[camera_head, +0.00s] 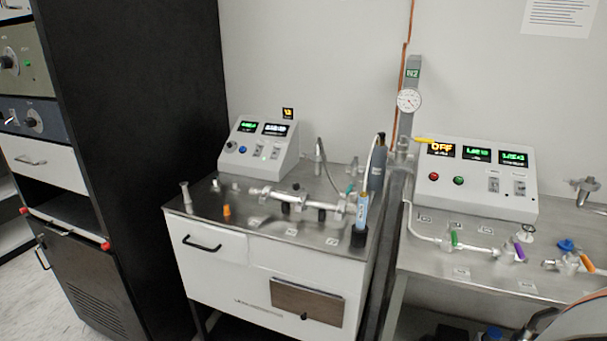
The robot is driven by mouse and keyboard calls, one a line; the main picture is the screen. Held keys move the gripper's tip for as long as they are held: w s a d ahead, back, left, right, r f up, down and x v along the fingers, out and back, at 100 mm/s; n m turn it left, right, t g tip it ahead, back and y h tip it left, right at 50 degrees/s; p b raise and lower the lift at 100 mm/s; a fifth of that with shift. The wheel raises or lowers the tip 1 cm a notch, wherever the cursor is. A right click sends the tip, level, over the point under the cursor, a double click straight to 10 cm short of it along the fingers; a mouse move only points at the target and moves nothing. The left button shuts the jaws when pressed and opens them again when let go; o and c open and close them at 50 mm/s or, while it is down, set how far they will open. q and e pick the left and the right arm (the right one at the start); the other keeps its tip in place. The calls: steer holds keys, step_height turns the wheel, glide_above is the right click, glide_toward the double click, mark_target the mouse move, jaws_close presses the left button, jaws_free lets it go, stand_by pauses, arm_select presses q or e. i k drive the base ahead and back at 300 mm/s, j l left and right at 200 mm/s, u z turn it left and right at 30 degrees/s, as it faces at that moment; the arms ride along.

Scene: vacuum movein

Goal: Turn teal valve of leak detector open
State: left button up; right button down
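A small teal handle (350,188) shows at the back right of the steel-topped cart (190,213) in the middle, partly behind the silver pipe fittings. It is too small to tell which way it points. A green, perhaps teal, handle (454,239) stands upright on a pipe fitting on the right bench (412,258). I cannot tell from the picture which unit is the leak detector. My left gripper is not in view. A rounded grey and dark part, likely of my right arm, cuts into the lower right corner; no fingertips show.
A white console (262,146) stands on the cart, and a larger one (478,180) on the right bench. A blue-and-white pen-like probe (362,211) stands upright at the cart's right edge. Purple (519,249) and orange (587,263) handles sit on the bench. A black cabinet (140,120) stands left.

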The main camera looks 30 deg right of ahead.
mark_target(352, 182)
steer(key=i+j, duration=0.55)
steer(key=i+z, duration=0.1)
steer(key=z, duration=0.3)
steer(key=i+j+z, duration=0.1)
steer(key=z, duration=0.3)
steer(key=i+j+z, duration=0.1)
steer(key=z, duration=0.35)
steer(key=k+j, duration=0.05)
